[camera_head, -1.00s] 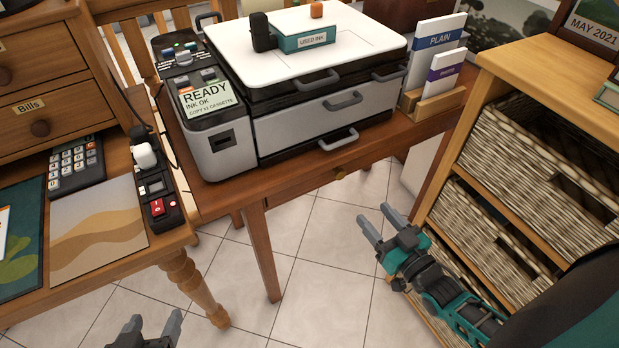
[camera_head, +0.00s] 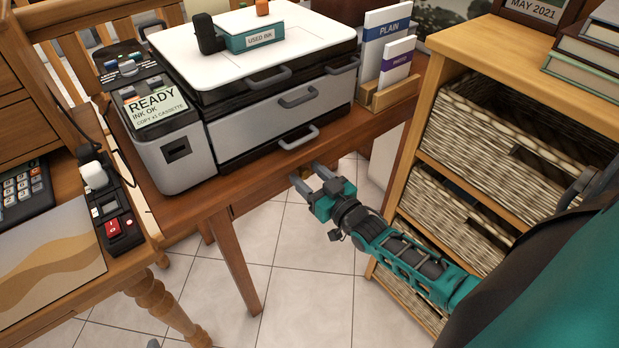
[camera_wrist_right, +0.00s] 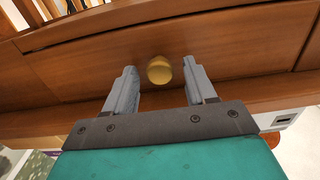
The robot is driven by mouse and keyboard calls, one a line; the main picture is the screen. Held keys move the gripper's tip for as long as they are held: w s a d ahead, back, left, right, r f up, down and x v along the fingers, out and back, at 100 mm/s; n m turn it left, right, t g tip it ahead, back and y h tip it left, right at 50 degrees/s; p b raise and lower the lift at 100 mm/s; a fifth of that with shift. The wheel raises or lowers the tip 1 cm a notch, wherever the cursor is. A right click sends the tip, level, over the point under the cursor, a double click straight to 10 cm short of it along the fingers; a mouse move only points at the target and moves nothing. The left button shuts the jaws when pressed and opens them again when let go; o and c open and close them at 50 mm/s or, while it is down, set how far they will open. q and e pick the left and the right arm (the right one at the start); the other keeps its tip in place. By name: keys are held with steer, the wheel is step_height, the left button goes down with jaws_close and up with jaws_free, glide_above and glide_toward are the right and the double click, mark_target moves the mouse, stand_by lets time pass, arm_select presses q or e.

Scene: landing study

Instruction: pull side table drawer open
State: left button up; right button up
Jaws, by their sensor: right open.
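The side table (camera_head: 190,207) is brown wood and carries a printer. Its drawer front (camera_wrist_right: 110,62) fills the middle of the right wrist view and looks flush with the table's frame. A round brass knob (camera_wrist_right: 160,70) sits on it. My right gripper (camera_head: 308,176) is at the table's front edge, below the printer. In the right wrist view its two fingers (camera_wrist_right: 163,88) are open, one on each side of the knob, with gaps between them and it. In the head view the knob is mostly hidden by the gripper. My left gripper is not clearly seen.
The printer (camera_head: 235,135) stands on the table with its handles jutting forward. A wicker-basket shelf (camera_head: 440,75) stands close on the right, beside my right arm. A desk (camera_head: 140,262) with a power strip (camera_head: 112,215) is on the left. Tiled floor (camera_head: 300,270) lies open below.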

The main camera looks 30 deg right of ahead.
jaws_close()
stand_by(0.6)
